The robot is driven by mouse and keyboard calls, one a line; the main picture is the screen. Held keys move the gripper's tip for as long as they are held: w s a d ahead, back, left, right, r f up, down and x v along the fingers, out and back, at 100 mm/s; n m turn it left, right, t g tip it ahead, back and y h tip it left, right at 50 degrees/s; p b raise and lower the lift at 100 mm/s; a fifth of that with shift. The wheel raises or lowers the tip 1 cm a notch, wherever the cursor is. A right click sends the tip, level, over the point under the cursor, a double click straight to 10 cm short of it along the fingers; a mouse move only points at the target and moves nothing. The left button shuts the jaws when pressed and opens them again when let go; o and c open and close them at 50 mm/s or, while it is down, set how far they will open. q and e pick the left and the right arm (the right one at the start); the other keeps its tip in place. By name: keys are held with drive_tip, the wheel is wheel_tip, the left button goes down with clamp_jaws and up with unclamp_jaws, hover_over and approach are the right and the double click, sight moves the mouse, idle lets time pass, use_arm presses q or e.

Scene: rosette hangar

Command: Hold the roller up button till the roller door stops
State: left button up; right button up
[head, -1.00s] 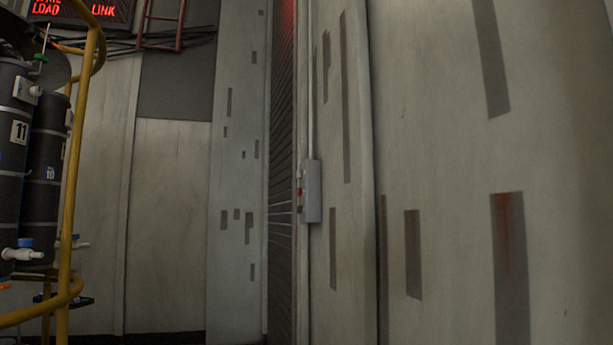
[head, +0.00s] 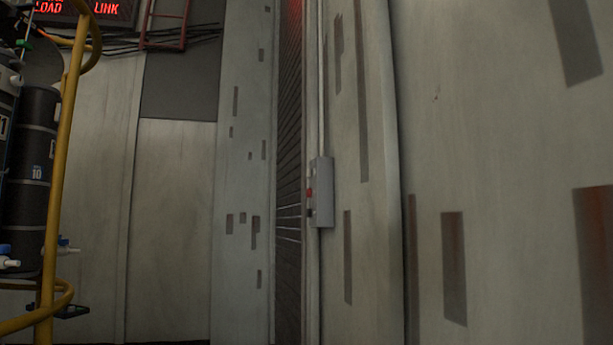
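A grey button box (head: 323,192) is fixed to the wall right of centre in the head view, with a conduit running up from it. I see it nearly edge-on. A small red button (head: 309,192) and a dark one (head: 309,212) show on its left face; their labels cannot be read. The dark ribbed roller door (head: 288,180) shows as a narrow strip just left of the box, with a red glow at its top. Neither of my grippers is in view.
A yellow rail (head: 60,170) and dark drums (head: 38,170) with taps stand at the left. A pale wall panel (head: 500,150) with dark patches fills the right side. A red-lettered sign (head: 85,9) and a red ladder-like frame (head: 165,25) are at upper left.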

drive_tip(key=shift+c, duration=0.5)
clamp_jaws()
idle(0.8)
